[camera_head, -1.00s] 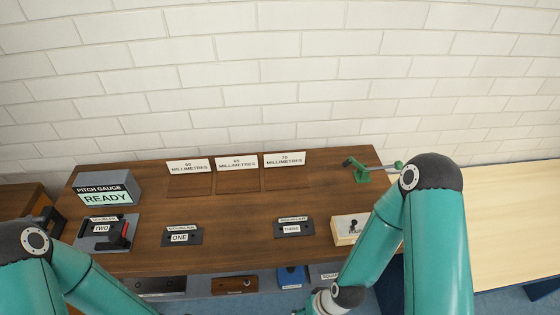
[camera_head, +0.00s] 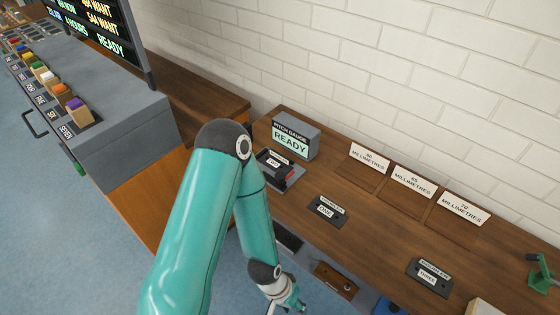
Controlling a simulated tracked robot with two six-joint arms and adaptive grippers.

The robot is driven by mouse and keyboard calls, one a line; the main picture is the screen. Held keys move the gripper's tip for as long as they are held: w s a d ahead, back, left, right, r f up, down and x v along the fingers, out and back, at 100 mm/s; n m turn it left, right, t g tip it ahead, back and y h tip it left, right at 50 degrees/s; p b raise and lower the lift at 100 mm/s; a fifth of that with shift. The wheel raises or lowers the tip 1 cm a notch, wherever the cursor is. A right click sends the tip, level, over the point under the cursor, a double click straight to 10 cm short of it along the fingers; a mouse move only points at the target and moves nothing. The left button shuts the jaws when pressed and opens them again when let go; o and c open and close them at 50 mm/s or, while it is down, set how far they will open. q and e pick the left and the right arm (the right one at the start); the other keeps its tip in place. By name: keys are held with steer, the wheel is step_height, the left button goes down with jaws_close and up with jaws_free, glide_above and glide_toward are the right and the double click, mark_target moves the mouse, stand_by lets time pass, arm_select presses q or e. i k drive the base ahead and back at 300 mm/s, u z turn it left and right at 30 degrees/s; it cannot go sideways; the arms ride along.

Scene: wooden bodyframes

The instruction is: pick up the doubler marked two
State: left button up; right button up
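The doubler marked two (camera_head: 273,161) is a dark plate with a white label, sitting on the grey bed in front of the pitch gauge (camera_head: 296,138). A small red part stands at its right end. The gauge display reads READY. My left arm passes just left of and in front of the doubler. My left gripper (camera_head: 290,301) is low at the bottom edge, below the table front and well away from the doubler. Its fingers are small and partly cut off, so its opening is unclear. My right gripper is out of view.
The doublers marked one (camera_head: 327,210) and three (camera_head: 429,278) lie on the brown table. Millimetre signs (camera_head: 412,181) stand along its back. A green fixture (camera_head: 541,275) is at the right. A grey cabinet (camera_head: 110,100) with coloured blocks stands at the left.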

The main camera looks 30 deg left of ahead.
mark_target(275, 162)
steer(key=u, duration=1.2)
steer(key=i, duration=0.15)
steer(key=z, duration=2.85)
steer(key=k, duration=1.75)
steer(key=u, duration=1.05)
steer(key=i, duration=1)
steer(key=z, duration=0.05)
